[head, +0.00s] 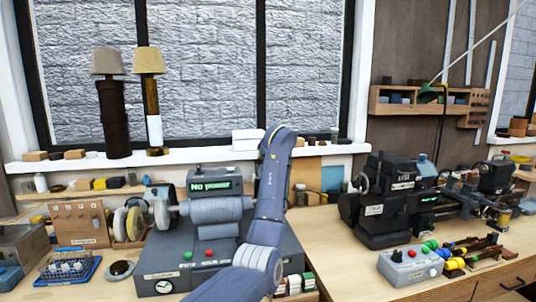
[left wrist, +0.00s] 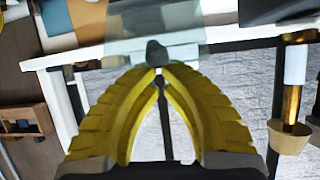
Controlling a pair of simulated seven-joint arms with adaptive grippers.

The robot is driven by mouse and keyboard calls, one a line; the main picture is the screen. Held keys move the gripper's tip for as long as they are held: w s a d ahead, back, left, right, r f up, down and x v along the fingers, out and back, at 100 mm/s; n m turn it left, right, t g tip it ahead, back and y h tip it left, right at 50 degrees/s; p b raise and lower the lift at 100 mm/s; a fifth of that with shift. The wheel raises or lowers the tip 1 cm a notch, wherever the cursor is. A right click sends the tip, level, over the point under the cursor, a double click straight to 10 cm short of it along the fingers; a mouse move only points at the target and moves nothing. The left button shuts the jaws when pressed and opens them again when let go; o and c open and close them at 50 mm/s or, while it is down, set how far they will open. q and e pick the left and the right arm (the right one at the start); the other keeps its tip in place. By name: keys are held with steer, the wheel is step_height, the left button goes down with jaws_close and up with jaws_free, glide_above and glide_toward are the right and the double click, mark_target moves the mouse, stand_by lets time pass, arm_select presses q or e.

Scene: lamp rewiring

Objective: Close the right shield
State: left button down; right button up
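The bench grinder (head: 215,222) stands on the left bench, its display reading "No power". My left arm crosses in front of its right side and hides the right wheel and shield there. In the left wrist view, a clear bluish pane (left wrist: 185,42), which looks like the right shield, lies just beyond my left gripper (left wrist: 158,70). The yellow fingers come together at their tips, against a small dark knob-like piece (left wrist: 156,50) at the pane's edge. I cannot tell whether they pinch it. My left gripper is hidden in the head view. My right gripper is not in view.
Two lamps (head: 149,100) stand on the windowsill behind the grinder. A dark lathe (head: 390,200) and a grey control box (head: 410,265) are on the right bench. A blue rack (head: 68,268) stands at the left. The right bench's front is partly clear.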

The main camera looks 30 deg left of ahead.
arm_select(q)
steer(key=shift+s+d, duration=0.1)
stand_by(0.5)
steer(key=shift+s+d+t+y, duration=0.15)
steer(key=shift+t+y, duration=0.15)
